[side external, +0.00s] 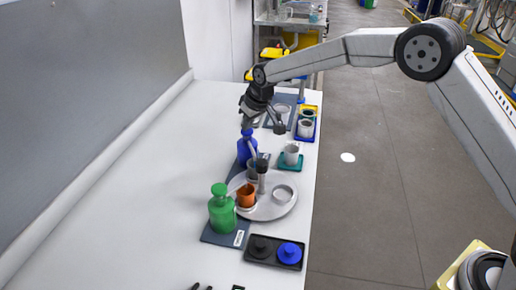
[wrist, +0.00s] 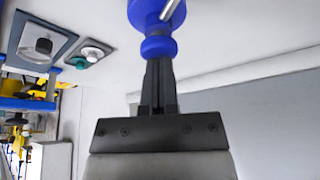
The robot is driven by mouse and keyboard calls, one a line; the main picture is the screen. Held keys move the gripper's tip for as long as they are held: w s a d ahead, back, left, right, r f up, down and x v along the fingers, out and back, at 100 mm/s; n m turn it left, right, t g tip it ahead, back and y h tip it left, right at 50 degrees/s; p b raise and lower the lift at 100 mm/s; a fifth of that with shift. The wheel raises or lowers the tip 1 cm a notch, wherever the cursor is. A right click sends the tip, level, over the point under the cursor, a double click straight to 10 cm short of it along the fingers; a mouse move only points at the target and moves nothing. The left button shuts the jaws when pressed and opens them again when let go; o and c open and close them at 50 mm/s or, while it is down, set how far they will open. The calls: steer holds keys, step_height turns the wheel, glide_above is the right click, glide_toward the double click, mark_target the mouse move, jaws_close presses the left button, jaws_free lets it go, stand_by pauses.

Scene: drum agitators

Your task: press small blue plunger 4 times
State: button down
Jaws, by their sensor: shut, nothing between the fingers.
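A blue bottle (side external: 244,154) with a round blue plunger knob (side external: 247,133) stands upright on a dark mat at the middle of the bench. In the wrist view the blue knob (wrist: 158,47) is at the top middle, with the blue body above it. My gripper (side external: 246,124) is over this knob, pointing down. In the wrist view its fingers (wrist: 158,62) are shut and empty, with their tips at the knob. They look to be touching it, but I cannot tell whether they press on it.
A green bottle (side external: 221,212) stands in front. A round grey tray (side external: 272,210) holds an orange cup (side external: 245,195) and other vessels. A black tray (side external: 262,262) has a black and a blue knob. A grey cup (side external: 291,154) stands to the right. The bench's left side is clear.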

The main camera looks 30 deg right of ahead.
steer(key=shift+f, duration=0.5)
steer(key=shift+r, duration=1)
